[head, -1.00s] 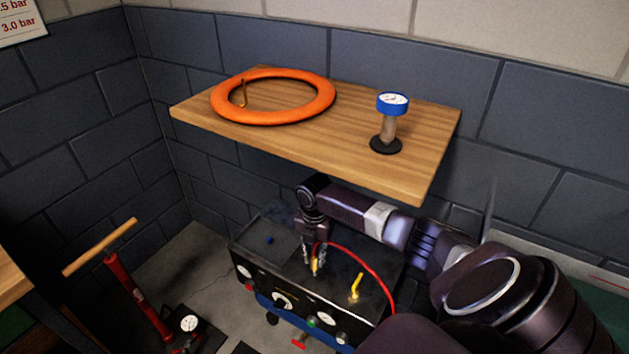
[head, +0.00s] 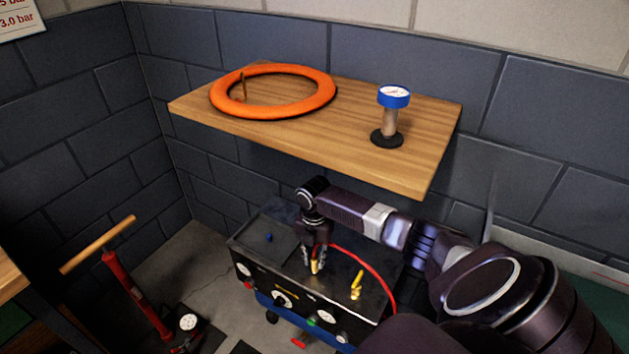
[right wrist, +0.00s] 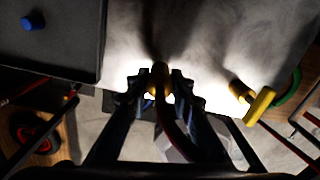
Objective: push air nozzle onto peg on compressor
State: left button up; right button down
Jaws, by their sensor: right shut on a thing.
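The compressor (head: 345,304) is a dark box with a gauge and knobs on its front, below the wooden shelf. My right gripper (head: 315,266) points down over the compressor's top, near its front edge. It is shut on the brass-yellow air nozzle (head: 315,268), which also shows between the fingers in the right wrist view (right wrist: 160,78). A red hose (head: 372,268) curves from the nozzle to the right. A small blue stub (head: 269,238) stands on the top's left panel, and a yellow fitting (head: 357,282) to the right. I cannot tell which is the peg. My left gripper is out of view.
A red floor pump (head: 134,290) stands at the left. Part of the compressor's top beside the gripper is clear.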

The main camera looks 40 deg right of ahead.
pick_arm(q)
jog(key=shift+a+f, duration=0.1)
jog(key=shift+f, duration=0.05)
pick_arm(e)
jog(key=shift+f, duration=0.2)
jog(key=c, duration=1.6)
grip_release()
jog(key=shift+r, duration=0.1)
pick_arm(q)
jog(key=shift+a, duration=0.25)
pick_arm(e)
jog(key=shift+r, duration=4)
